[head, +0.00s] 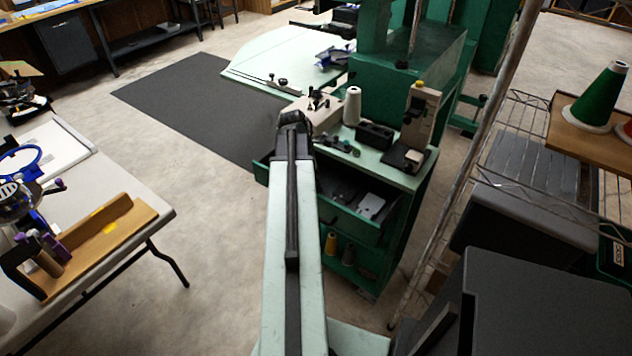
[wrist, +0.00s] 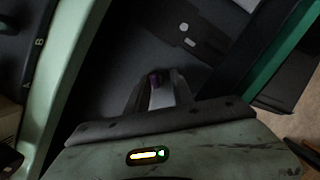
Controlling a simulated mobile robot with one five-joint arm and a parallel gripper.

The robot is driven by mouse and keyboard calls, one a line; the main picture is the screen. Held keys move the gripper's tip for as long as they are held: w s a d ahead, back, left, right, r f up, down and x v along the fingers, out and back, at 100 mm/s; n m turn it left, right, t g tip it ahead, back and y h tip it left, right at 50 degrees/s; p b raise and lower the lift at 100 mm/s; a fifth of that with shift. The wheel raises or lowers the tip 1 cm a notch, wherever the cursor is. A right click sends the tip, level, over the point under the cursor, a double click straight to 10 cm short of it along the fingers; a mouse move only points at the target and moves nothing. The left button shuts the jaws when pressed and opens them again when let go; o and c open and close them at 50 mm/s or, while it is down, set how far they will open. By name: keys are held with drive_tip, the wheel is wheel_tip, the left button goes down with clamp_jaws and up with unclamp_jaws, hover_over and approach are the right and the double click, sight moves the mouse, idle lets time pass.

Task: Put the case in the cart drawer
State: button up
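The cart drawer (head: 351,232) is pulled open below the green cart's top. In the wrist view the drawer's dark floor (wrist: 112,48) lies beneath my gripper (wrist: 158,82).
Flat grey pieces (head: 370,205) lie in the drawer's right part; a grey plate (wrist: 192,30) shows in the wrist view. A white thread cone (head: 352,106) and a black box (head: 375,136) stand on the cart top. A wire rack (head: 500,180) is on the right, a table (head: 85,190) on the left.

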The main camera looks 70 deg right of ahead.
drive_tip(key=shift+r, duration=0.1)
drive_tip(key=p+v, duration=1.2)
drive_tip(key=shift+a, duration=0.1)
drive_tip(key=w+a+m+t, duration=0.2)
drive_tip(key=w+a+m, duration=0.1)
drive_tip(key=w+a, duration=2.3)
drive_tip(key=w+a+m, duration=0.1)
drive_tip(key=w+a, duration=0.1)
drive_tip(key=a, duration=1.2)
drive_tip(key=w+a+m+y, duration=0.1)
drive_tip(key=w+a+m, duration=0.1)
drive_tip(key=a, duration=1.3)
drive_tip(key=shift+w+a+f+t, duration=0.3)
drive_tip(key=shift+w+a+f, duration=0.1)
drive_tip(key=shift+w, duration=0.2)
